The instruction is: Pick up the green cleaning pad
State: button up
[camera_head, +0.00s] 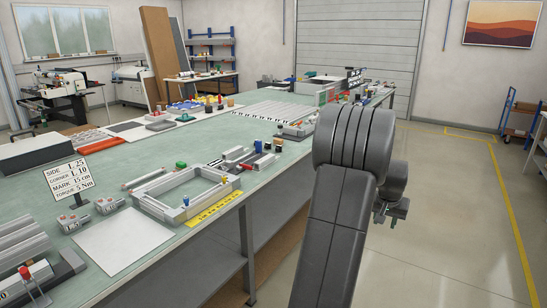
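My arm rises at the right of centre, off the bench's front edge. My gripper (394,209) shows only in part beyond the arm, over the floor. Its fingers are small and mostly hidden, and I cannot tell whether they are open. No green cleaning pad can be made out for certain. A small green item (181,165) sits behind the grey rectangular frame (160,206) on the bench.
The long green-topped bench (98,183) carries metal profiles, a white sheet (122,240), a sign (67,180) and several small parts. A yellow ruler strip (214,208) lies at its front edge. The floor (455,220) to the right is clear. A blue cart (522,116) stands far right.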

aim_at(180, 165)
jog(key=i+j+z, duration=0.1)
jog(key=i+z, duration=0.4)
jog(key=i, duration=1)
jog(key=i+u, duration=0.25)
jog(key=u, duration=0.15)
jog(key=i+l+u, duration=0.1)
jog(key=i+u, duration=0.15)
jog(key=u, duration=0.15)
jog(key=i+l+u, duration=0.15)
jog(key=u, duration=0.2)
jog(key=i+u, duration=0.15)
jog(key=u, duration=0.3)
jog(key=i+l+u, duration=0.1)
jog(key=u, duration=0.4)
jog(key=i+l+u, duration=0.15)
jog(key=u, duration=0.3)
jog(key=i+l+u, duration=0.15)
jog(key=u, duration=0.3)
jog(key=i+l+u, duration=0.2)
jog(key=u, duration=0.15)
